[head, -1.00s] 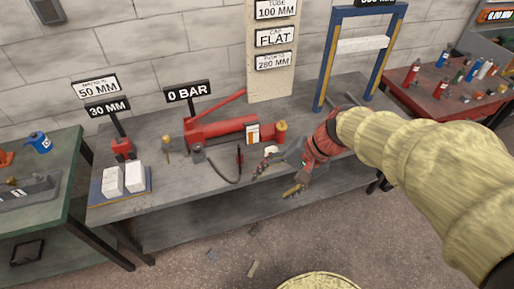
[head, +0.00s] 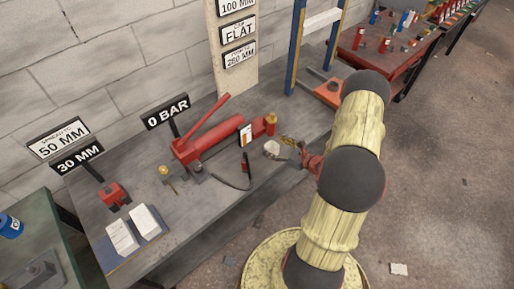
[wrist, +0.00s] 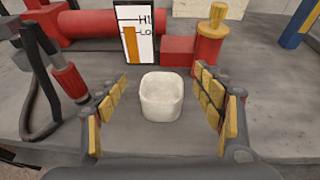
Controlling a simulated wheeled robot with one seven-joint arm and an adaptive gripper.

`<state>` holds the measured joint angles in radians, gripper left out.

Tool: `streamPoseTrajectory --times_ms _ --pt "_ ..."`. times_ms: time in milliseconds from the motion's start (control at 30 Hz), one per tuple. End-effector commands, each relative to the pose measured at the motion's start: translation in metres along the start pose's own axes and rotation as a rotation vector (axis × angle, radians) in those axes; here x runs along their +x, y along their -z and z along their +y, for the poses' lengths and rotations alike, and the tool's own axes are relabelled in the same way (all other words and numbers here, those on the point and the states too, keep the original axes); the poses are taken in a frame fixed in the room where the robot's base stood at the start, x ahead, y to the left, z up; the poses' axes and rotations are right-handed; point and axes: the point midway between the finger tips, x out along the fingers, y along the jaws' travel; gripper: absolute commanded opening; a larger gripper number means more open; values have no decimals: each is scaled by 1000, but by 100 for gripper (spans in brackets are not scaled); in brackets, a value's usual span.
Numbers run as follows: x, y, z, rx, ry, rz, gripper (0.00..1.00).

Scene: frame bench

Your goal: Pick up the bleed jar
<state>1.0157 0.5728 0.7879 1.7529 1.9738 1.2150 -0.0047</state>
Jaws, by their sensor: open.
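The bleed jar looks to be the small whitish cup (wrist: 162,97) standing upright on the grey bench. It also shows in the head view (head: 271,148), just left of my gripper (head: 294,152). In the wrist view my gripper (wrist: 160,108) is open, with yellow-padded fingers on the left and right of the jar. Clear gaps show between the jar and both fingers. The jar's inside is hard to make out.
Behind the jar are a red pump (head: 210,138), a HI/LO level gauge (wrist: 135,35) and a red post with a yellow cap (wrist: 211,38). A black hose with a red end (wrist: 68,80) lies left. A blue press frame (head: 297,40) stands farther right.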

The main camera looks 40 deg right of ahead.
Motion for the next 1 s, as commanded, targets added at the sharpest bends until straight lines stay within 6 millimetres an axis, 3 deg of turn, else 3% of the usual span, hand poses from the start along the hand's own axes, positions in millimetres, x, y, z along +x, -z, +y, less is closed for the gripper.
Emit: streamPoseTrajectory --times_ms 100,200,767,1000 --pt "-6 18 -11 47 51 6 68" --pt "-2 22 -13 56 63 6 68" --pt "65 26 -9 53 59 6 68" --pt "72 25 -11 55 61 6 68"
